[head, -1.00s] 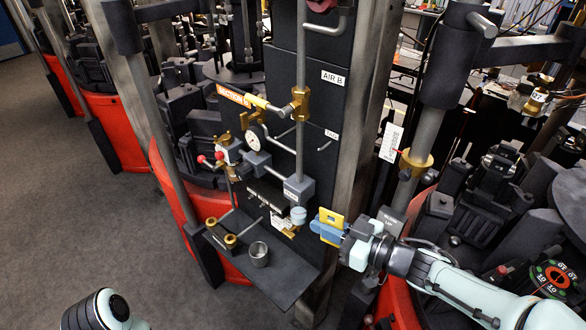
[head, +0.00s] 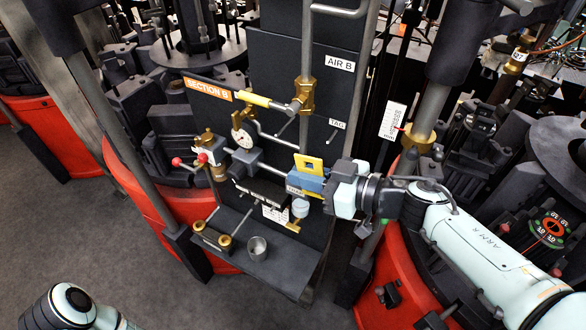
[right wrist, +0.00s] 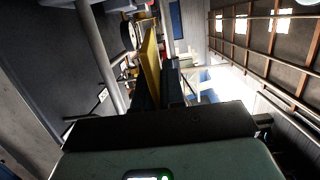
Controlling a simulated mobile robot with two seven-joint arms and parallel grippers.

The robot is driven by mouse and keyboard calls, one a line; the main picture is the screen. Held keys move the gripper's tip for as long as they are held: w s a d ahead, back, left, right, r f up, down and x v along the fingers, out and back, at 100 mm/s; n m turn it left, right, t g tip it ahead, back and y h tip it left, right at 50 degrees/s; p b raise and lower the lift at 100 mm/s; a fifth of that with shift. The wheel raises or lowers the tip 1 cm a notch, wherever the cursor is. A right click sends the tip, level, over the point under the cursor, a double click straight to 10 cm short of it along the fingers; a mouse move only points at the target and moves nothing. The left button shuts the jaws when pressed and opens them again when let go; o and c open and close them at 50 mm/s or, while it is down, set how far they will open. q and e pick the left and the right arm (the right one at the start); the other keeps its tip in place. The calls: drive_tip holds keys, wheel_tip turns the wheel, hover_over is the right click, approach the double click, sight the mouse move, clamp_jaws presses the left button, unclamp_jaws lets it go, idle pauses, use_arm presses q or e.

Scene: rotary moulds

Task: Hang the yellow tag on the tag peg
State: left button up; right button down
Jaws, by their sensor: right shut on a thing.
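The yellow tag (head: 310,164) has a hole near its top and stands upright in my right gripper (head: 306,183). In the right wrist view the tag (right wrist: 151,62) shows nearly edge-on between the dark fingers. The tag peg (head: 331,136) is a thin rod on the dark panel, beside the white TAG label (head: 338,123). In the head view the tag is below and left of the peg; its depth from the panel is hard to tell. Of my left arm only a link shows; its gripper is out of view.
A yellow-handled valve (head: 262,101) and a pressure gauge (head: 242,137) are left of the peg. A clear filter bowl (head: 300,208) hangs below my right gripper. A shelf (head: 285,270) holds a metal cup (head: 257,248). A grey post (head: 428,108) stands right of the panel.

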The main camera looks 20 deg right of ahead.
sight(329, 149)
drive_tip(key=shift+w+d+f+p, duration=0.1)
drive_tip(key=shift+w+d+p, duration=0.1)
drive_tip(key=shift+w+d, duration=0.8)
drive_tip(key=shift+w+d+f+p, duration=0.15)
drive_tip(key=shift+w+d, duration=0.55)
drive_tip(key=shift+d, duration=0.45)
drive_tip(key=shift+w+d+f+p, duration=0.1)
drive_tip(key=shift+w+d+p, duration=0.1)
drive_tip(key=shift+w+d, duration=0.8)
use_arm(q)
drive_tip(key=shift+w+d+r, duration=0.1)
drive_tip(key=shift+w+r, duration=0.6)
drive_tip(key=shift+w, duration=0.05)
use_arm(e)
drive_tip(key=shift+w+d+f, duration=0.15)
drive_tip(key=shift+d+f, duration=0.1)
drive_tip(key=shift+d, duration=0.25)
drive_tip(key=shift+w, duration=0.1)
drive_tip(key=c, duration=1.2)
unclamp_jaws()
drive_tip(key=shift+o, duration=0.3)
drive_tip(key=shift+r, duration=0.1)
drive_tip(key=shift+d, duration=0.1)
